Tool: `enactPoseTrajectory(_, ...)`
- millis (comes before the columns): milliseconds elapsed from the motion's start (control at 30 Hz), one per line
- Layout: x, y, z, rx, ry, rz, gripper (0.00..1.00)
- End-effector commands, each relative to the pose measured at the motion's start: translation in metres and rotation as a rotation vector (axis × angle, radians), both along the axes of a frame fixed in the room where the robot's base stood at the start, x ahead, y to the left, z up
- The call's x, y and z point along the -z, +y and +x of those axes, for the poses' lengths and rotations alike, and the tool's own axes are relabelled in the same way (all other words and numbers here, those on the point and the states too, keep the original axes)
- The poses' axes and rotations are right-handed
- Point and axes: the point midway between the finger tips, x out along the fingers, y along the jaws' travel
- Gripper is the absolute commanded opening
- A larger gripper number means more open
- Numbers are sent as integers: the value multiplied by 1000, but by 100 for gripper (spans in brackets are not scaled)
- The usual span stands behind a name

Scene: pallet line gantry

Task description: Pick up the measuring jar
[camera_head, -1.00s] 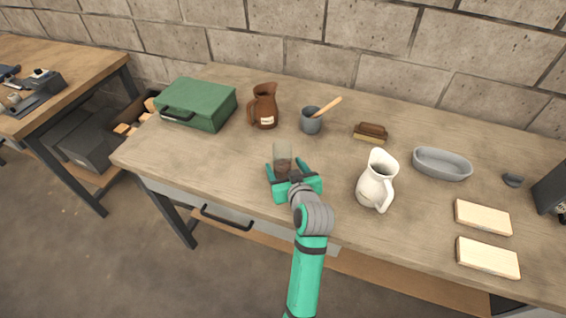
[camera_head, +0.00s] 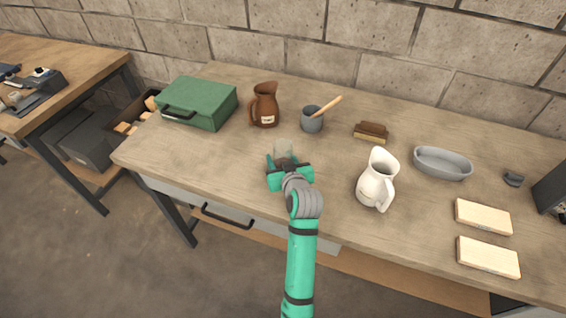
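The measuring jar (camera_head: 283,148) looks like a small clear vessel with dark brown contents low in it. It is near the middle of the table, and its upper part shows above my gripper (camera_head: 284,165). My gripper is low over the table on the near side of the jar, with the jar between or just beyond its fingers. The left finger shows beside the jar; the right one is hard to make out. The jar's lower part is mostly hidden by my gripper. I cannot tell whether the fingers touch it.
A white pitcher (camera_head: 376,180) stands close at right. Behind are a brown jug (camera_head: 265,106), a grey mug (camera_head: 311,121) with a wooden-handled tool, and a brush (camera_head: 371,132). A green case (camera_head: 198,103) lies at left. A grey dish (camera_head: 441,163) and two pale blocks (camera_head: 483,217) are right.

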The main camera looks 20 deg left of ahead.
Motion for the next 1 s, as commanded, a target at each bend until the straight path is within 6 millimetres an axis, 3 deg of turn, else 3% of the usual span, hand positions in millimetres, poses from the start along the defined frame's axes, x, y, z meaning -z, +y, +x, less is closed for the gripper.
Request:
enactPoseTrajectory(567,-7,0,0,1,-3,1,16)
enactPoseTrajectory(1000,-40,-2,-6,0,-3,1,16)
